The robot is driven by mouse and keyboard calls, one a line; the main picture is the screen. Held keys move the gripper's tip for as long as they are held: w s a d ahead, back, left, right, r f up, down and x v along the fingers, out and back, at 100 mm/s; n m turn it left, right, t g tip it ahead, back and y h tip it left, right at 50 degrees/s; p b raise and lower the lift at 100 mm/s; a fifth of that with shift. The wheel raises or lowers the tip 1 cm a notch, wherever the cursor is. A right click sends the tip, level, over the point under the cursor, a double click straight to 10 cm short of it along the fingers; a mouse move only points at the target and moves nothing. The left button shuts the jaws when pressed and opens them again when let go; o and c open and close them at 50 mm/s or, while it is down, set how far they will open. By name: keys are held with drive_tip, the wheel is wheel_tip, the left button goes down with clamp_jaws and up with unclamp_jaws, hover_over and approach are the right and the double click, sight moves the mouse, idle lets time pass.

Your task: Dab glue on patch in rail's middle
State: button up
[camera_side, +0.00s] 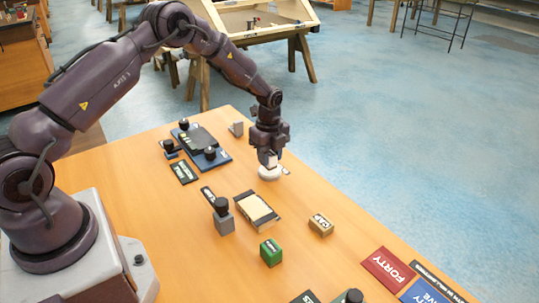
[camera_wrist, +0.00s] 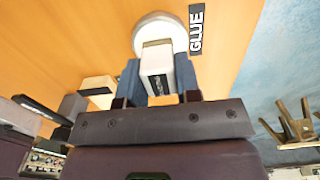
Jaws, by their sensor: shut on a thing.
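My gripper (camera_side: 270,158) is shut on a small white block-like applicator (camera_wrist: 157,66), between its two blue-grey fingers (camera_wrist: 158,78). The applicator is over a round white dish (camera_side: 269,173). The dish also shows in the wrist view (camera_wrist: 153,22), just beyond the applicator. I cannot tell whether they touch. A label reading GLUE (camera_wrist: 196,30) lies beside the dish. A pale wooden piece (camera_side: 255,206) with dark ends, which may be the rail, lies nearer the table's middle, away from my gripper. I cannot make out a patch on it.
A grey block with a black knob (camera_side: 223,217) stands left of the pale piece. A green block (camera_side: 270,252) and a tan block (camera_side: 321,225) stand near it. A blue tray (camera_side: 216,160) with black-knobbed parts lies behind. Red and blue panels (camera_side: 388,269) lie at the front right edge.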

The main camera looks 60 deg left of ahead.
drive_tip(key=shift+f, duration=0.6)
idle(1.3)
drive_tip(key=shift+r, duration=3.55)
